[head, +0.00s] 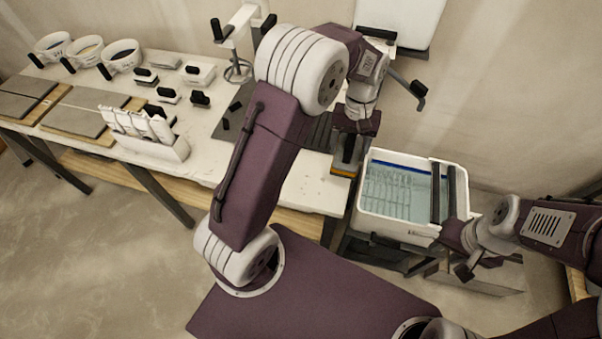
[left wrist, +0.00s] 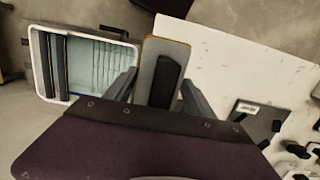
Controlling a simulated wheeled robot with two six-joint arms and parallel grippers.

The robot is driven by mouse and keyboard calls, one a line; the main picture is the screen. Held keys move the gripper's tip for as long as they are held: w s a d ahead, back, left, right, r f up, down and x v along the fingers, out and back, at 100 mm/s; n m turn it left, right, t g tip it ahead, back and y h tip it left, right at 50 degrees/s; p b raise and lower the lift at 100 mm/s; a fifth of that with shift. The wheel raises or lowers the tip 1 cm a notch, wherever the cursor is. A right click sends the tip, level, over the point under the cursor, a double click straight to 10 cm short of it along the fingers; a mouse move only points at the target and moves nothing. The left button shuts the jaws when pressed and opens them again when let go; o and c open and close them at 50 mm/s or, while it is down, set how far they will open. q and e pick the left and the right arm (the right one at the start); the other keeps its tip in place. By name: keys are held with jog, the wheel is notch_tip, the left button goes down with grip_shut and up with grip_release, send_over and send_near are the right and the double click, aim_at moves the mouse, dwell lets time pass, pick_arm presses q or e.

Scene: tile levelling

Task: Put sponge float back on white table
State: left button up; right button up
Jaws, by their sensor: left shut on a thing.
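The sponge float (head: 343,170) has a grey plate with an orange-yellow edge and a black handle. My left gripper (head: 354,138) is shut on its handle, above the right end of the white table (head: 308,190). In the left wrist view the float (left wrist: 154,58) lies between the two dark fingers (left wrist: 160,92), beside the edge of the white table (left wrist: 235,62). I cannot tell whether the float touches the tabletop. My right gripper (head: 467,262) is beside the water tub, and its finger opening is unclear.
The water tub (head: 385,213), with dark rollers across it, stands just right of the table. A rack of white tools (head: 155,145), buckets (head: 122,58), grey tiles (head: 85,118) and small black-handled tools occupy the table's left and middle. Its front right part is bare.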

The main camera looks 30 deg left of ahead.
pick_arm(q)
jog(key=s+a+f, duration=0.2)
jog(key=a, duration=0.1)
jog(key=s+a+f, duration=0.2)
jog(key=a, duration=0.2)
jog(key=s+a+f+b, duration=0.1)
jog(key=s+a+f, duration=0.1)
jog(key=a+f, duration=0.1)
jog(key=shift+s+a+f, duration=0.1)
jog(key=shift+a, duration=0.1)
notch_tip(320, 180, down, 3)
jog(key=shift+f, duration=0.5)
jog(key=shift+f+b, duration=0.15)
jog(key=shift+b, duration=0.15)
jog(key=o, duration=1.6)
jog(key=shift+o, duration=0.2)
